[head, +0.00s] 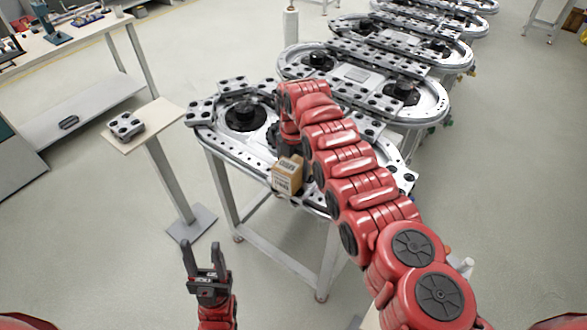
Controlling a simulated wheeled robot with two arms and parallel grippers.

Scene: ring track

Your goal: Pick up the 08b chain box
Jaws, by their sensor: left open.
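A small brown cardboard box (286,176) with a printed label, which I take for the 08b chain box, is at the front edge of the nearest ring track (205,133). My right arm reaches over the track from the lower right. Its end bends down just above and behind the box. The right gripper's fingers are hidden there, so I cannot tell whether they touch the box. My left gripper (201,246) points up at the lower left, open and empty, well apart from the track and the box.
A small stand (150,120) with a metal block (126,126) on it is left of the track. A workbench (60,45) with tools is at the upper left. More ring tracks (435,100) stretch away behind. The floor at the lower left is clear.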

